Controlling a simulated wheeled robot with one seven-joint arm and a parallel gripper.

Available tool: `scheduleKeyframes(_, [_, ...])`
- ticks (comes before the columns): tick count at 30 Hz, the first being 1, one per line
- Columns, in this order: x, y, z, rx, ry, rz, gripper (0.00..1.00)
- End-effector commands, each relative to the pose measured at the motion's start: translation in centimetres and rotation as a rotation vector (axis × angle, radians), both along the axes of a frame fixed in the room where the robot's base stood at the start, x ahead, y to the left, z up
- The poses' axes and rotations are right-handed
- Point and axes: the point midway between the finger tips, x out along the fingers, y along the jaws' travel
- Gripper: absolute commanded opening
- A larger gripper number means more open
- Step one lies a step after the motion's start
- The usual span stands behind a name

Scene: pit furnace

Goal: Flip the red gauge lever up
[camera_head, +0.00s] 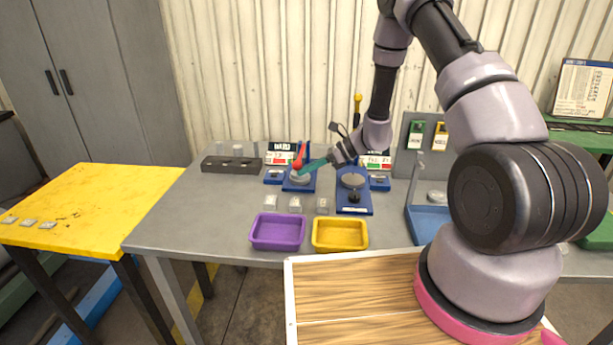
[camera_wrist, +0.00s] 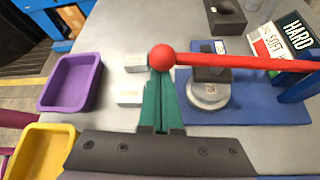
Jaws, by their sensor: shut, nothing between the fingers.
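The red lever (camera_head: 299,156) belongs to the blue gauge (camera_head: 296,186) on the grey table. In the wrist view the red lever (camera_wrist: 240,63) runs across from the right and ends in a round red knob (camera_wrist: 162,58). My gripper (camera_head: 304,171) has green fingers and is shut and empty at the knob. In the wrist view the gripper (camera_wrist: 160,80) has its fingertips right at the knob, which covers part of them; I cannot tell whether they touch. A round grey disc (camera_wrist: 207,92) sits on the gauge base below the lever.
A purple bin (camera_head: 277,231) and a yellow bin (camera_head: 340,234) stand at the table's front edge. Small grey blocks (camera_head: 295,204) lie behind them. A second blue gauge (camera_head: 354,204) stands to the right. A dark block rack (camera_head: 231,165) is at the left.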

Motion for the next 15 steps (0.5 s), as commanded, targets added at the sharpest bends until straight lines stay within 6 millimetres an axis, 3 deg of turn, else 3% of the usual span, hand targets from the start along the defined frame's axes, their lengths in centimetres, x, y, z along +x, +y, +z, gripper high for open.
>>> scheduleKeyframes(15, [2.4, -0.5, 7.9, 0.078, 0.395, 0.000, 0.00])
